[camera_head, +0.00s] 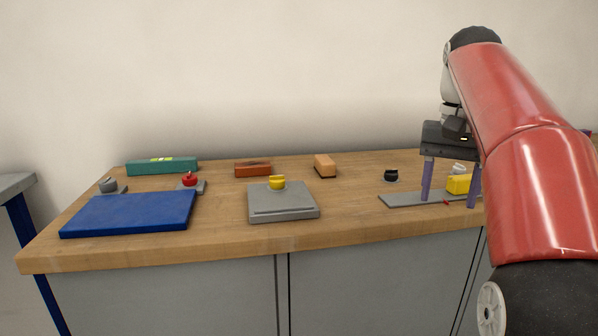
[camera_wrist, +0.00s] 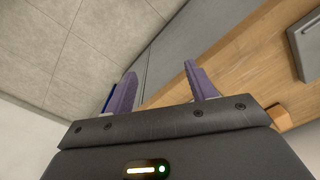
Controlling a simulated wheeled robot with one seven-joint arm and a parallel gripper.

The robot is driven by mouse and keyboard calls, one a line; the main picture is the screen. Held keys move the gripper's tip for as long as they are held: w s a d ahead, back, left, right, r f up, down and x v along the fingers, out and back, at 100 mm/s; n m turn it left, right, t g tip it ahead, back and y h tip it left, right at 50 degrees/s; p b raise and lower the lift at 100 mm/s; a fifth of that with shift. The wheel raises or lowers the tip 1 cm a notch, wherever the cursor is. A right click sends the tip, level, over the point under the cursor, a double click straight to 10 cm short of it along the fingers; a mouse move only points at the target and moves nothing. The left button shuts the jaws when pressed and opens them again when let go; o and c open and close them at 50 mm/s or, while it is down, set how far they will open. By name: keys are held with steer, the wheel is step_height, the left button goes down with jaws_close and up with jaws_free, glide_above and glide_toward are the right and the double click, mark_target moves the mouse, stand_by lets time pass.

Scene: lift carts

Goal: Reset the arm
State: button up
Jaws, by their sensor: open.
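My red arm reaches in from the right in the head view. My gripper (camera_head: 449,190) hangs at the right part of the workbench, fingers pointing down and spread apart. In the head view it overlaps a flat grey plate (camera_head: 400,200) and a yellow block (camera_head: 459,184); whether it touches them I cannot tell. In the wrist view the purple fingers of my gripper (camera_wrist: 160,85) are wide apart with nothing between them. My arm hides the right end of the bench.
The wooden workbench (camera_head: 350,222) bears a blue board (camera_head: 130,213), a green level (camera_head: 162,166), a red knob (camera_head: 190,179), a grey plate (camera_head: 283,208) with a yellow knob (camera_head: 277,182), a brown block (camera_head: 253,169), an orange block (camera_head: 325,165) and a black knob (camera_head: 391,174). A wall stands behind.

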steer(key=s+a+f+n+t, duration=0.2)
steer(key=s+a+f, duration=0.2)
steer(key=s+f, duration=0.5)
steer(key=s+a+f+n+t, duration=0.2)
steer(key=s+a+f, duration=0.3)
steer(key=s+f, duration=0.4)
step_height(320, 180, down, 5)
steer(key=shift+f+n+t, duration=0.15)
steer(key=shift+n+t, duration=0.15)
steer(key=shift+t, duration=0.4)
stand_by(0.8)
